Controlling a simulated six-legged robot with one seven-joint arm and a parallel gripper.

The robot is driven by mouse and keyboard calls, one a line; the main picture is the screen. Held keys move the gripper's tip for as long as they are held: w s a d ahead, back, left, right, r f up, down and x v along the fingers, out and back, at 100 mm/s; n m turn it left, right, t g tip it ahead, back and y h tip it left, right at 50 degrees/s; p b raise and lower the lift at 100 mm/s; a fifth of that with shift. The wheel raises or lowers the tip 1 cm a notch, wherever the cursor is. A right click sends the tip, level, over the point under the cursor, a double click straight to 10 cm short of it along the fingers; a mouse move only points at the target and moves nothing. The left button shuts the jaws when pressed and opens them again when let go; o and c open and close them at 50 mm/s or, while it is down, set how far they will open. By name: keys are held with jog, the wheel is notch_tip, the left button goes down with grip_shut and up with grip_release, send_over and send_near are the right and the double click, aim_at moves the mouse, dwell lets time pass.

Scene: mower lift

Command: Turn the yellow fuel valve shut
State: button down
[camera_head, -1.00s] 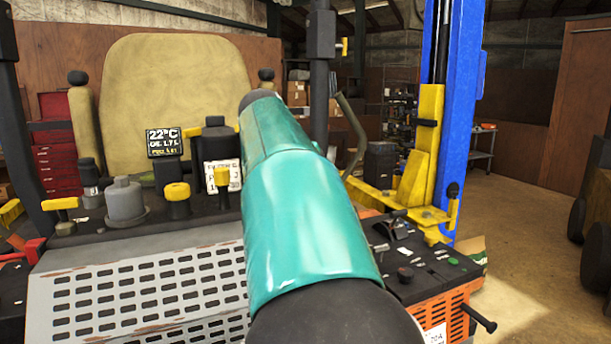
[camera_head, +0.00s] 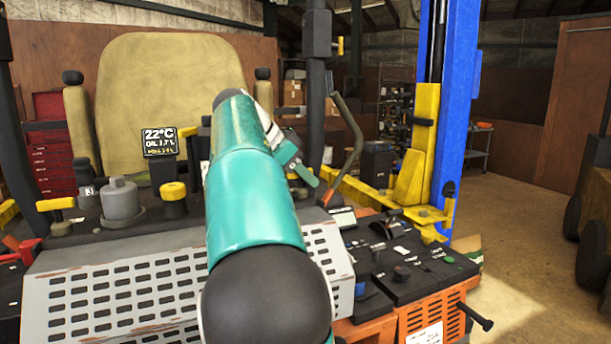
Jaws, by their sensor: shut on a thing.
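My teal arm fills the middle of the view and hides much of the console behind it. Part of my gripper (camera_head: 303,172) shows past the arm's right side, low above the console. It is shut on the yellow fuel valve, but the arm hides the grip and most of the valve. A small bit of yellow shows beside the gripper; I cannot tell whether it is the valve. Other yellow controls stand at left: a T-shaped handle (camera_head: 56,204) and a round knob (camera_head: 173,191).
A grey cap (camera_head: 120,200) and a display (camera_head: 159,142) stand in front of the tan seat (camera_head: 172,95). A curved lever (camera_head: 350,140) and a black control panel (camera_head: 405,262) are at right. The blue lift post (camera_head: 459,90) stands behind.

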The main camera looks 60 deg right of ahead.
dwell(0.3)
jog(key=c, duration=1.5)
grip_release()
jog(key=shift+o, duration=0.2)
